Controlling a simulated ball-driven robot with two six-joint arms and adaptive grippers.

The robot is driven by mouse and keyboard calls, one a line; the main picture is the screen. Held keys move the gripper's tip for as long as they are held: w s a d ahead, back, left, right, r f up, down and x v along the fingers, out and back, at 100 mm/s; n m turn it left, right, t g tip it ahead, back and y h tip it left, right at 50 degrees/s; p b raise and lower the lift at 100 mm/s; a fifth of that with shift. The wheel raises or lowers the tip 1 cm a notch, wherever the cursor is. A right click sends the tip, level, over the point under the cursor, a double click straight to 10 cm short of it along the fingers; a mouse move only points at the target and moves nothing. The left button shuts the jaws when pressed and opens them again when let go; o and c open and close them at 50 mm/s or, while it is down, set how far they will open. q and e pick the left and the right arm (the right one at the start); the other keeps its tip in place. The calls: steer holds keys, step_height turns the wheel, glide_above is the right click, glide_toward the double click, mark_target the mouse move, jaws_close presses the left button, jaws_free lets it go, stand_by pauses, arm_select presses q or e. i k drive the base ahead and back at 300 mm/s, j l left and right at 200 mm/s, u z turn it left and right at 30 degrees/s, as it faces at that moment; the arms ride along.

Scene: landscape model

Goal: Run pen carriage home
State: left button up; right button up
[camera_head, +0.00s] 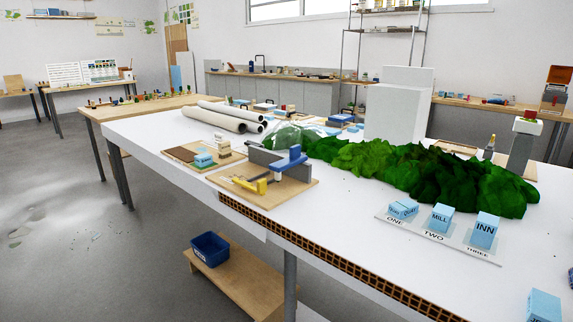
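A wooden board (291,193) lies near the front edge of the white table. A blue bar-like part (291,158) stands on it in front of a grey upright block (262,157). A yellow part (247,184) lies low on the board's left front. I cannot tell which of these parts is the pen carriage, nor where its home end is. Neither of my grippers is in view.
A smaller board with little blocks (205,157) sits left of it. White rolls (226,116) lie behind. Green model hills (420,172) fill the middle right. Light-blue houses (440,217) stand on a labelled grey strip (467,248). The white table (340,235) is bare in front.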

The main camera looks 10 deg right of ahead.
mark_target(295, 159)
steer(key=i+j, duration=0.8)
steer(key=i, duration=0.2)
